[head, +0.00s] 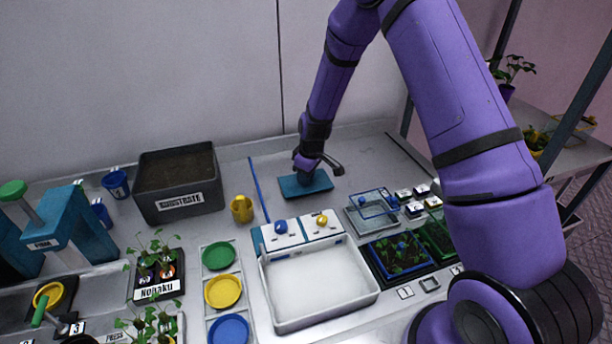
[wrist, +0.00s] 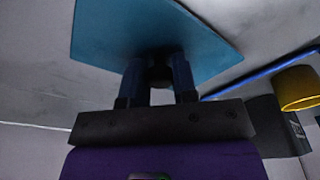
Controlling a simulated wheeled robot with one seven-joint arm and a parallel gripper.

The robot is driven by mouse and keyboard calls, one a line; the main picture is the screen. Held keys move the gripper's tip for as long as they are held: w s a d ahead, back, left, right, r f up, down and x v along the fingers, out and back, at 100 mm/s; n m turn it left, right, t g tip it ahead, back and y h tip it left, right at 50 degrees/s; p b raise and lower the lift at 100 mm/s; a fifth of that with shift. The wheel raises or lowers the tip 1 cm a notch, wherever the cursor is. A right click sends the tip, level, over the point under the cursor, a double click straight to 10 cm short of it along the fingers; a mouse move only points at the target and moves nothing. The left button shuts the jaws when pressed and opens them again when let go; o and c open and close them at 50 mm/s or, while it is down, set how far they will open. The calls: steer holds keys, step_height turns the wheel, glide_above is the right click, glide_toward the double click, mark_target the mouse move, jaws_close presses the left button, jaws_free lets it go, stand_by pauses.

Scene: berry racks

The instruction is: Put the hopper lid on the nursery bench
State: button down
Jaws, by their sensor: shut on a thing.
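The hopper lid is a flat teal plate (head: 291,188) over the back middle of the bare grey nursery bench (head: 372,160). It also fills the upper part of the wrist view (wrist: 150,28). My gripper (head: 307,174) is above the lid, pointing down. In the wrist view my gripper's two fingers (wrist: 158,76) are closed on a small dark knob in the middle of the lid. The lid looks level in the head view. I cannot tell whether its underside touches the bench or is slightly above it.
A substrate box (head: 180,206), a yellow cup (head: 241,208) and a blue rod (head: 259,189) are left of the lid. A white tray (head: 273,297) with a two-knob panel (head: 299,235) is in front. A clear box (head: 370,212) stands right. The back right bench is clear.

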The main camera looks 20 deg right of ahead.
steer(key=shift+f, duration=0.15)
steer(key=c, duration=0.9)
jaws_free()
step_height(320, 180, up, 13)
steer(key=s+d, duration=0.1)
step_height(320, 180, up, 10)
steer(key=r+m+t, duration=0.1)
steer(key=m, duration=0.1)
glide_above(311, 184)
steer(key=s+d, duration=0.2)
steer(key=s, duration=0.3)
steer(key=s+d+r+m+t, duration=0.1)
steer(key=s+r+m, duration=0.1)
steer(key=s+r, duration=0.6)
steer(key=s+d+r+m+t, duration=0.1)
steer(key=s+r+m, duration=0.1)
steer(key=s+r, duration=0.6)
steer(key=s+d+m+t+h, duration=0.1)
steer(key=s+m, duration=0.2)
steer(key=s, duration=1.2)
steer(key=shift+s+d+f, duration=0.15)
steer(key=shift+d+f, duration=0.05)
steer(key=shift+d, duration=0.15)
